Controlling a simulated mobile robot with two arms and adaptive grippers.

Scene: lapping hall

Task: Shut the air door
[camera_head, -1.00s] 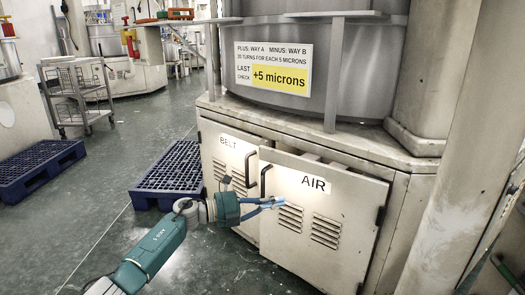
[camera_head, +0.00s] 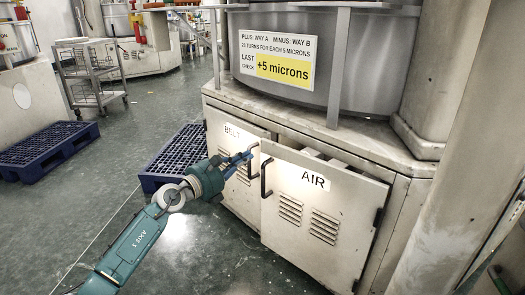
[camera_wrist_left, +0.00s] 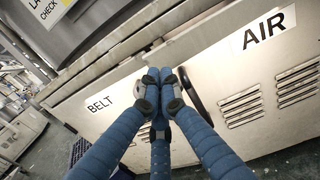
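The AIR door (camera_head: 318,215) is the right-hand cream door of the cabinet, with two louvre vents. It stands ajar, hinged at its right; a gap with pale things inside shows above its top edge. Its dark handle (camera_head: 265,178) is near its left edge, and shows in the left wrist view (camera_wrist_left: 188,88) just right of my fingers. My left gripper (camera_head: 243,158) has its blue fingers drawn together, empty, in front of the BELT door beside the handles. In the left wrist view its fingertips (camera_wrist_left: 159,76) meet; I cannot tell whether they touch anything. My right gripper is out of view.
The BELT door (camera_head: 226,165) with its own dark handle is at the left. Blue pallets (camera_head: 178,158) lie on the floor left of the cabinet. A thick column (camera_head: 440,200) stands at the right. The floor before the doors is clear.

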